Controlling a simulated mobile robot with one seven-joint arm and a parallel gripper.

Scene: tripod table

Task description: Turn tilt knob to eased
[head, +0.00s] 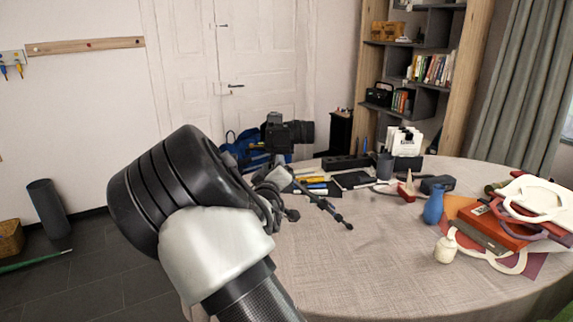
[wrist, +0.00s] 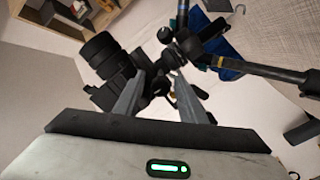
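A black camera (head: 285,134) with a long lens sits on a small black tripod (head: 330,208) at the table's left edge. In the wrist view the camera (wrist: 103,60) is left of centre, tilted in the picture, with the tripod head (wrist: 188,45) beside it. My gripper (wrist: 160,76) is open, its two grey fingers apart and pointing at the tripod head. Small dark parts of the head show between the fingertips. I cannot tell which is the tilt knob, or whether the fingers touch it. In the head view my arm hides most of the gripper and part of the tripod head.
The round table (head: 350,270) has a cloth and is clear at the front middle. A blue vase (head: 433,206), a small cream jar (head: 446,249) and a red book stack (head: 490,228) stand at the right. A blue bag (head: 245,145) lies behind the camera. Tripod legs (wrist: 265,70) cross the wrist view.

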